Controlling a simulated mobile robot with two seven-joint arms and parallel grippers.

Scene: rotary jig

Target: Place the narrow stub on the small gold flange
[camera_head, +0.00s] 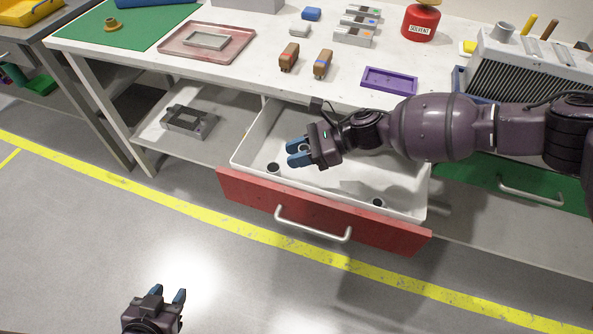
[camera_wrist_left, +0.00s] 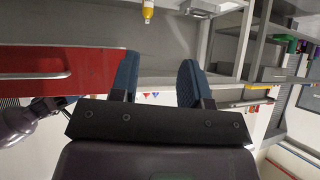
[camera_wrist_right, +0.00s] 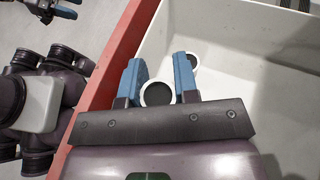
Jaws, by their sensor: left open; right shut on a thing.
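The small gold flange (camera_head: 112,25) sits on the green mat (camera_head: 140,12) at the far left of the bench. My right gripper (camera_head: 298,153) is over the open drawer, shut on a short white-rimmed stub with a dark round end; the stub (camera_wrist_right: 157,94) shows between its fingers in the right wrist view. I cannot tell its width for sure. Two other stubs lie in the drawer, one at left (camera_head: 273,169) and one at right (camera_head: 378,202). My left gripper (camera_head: 172,297) is open and empty above the floor, away from the bench.
The white-lined drawer with a red front (camera_head: 260,205) stands open below the bench. On the bench are a pink tray (camera_head: 170,42), two brown blocks, a purple tray (camera_head: 390,80), a red solvent can (camera_head: 421,22) and a radiator-like part (camera_head: 520,65). A grey fixture (camera_head: 188,121) lies on the lower shelf.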

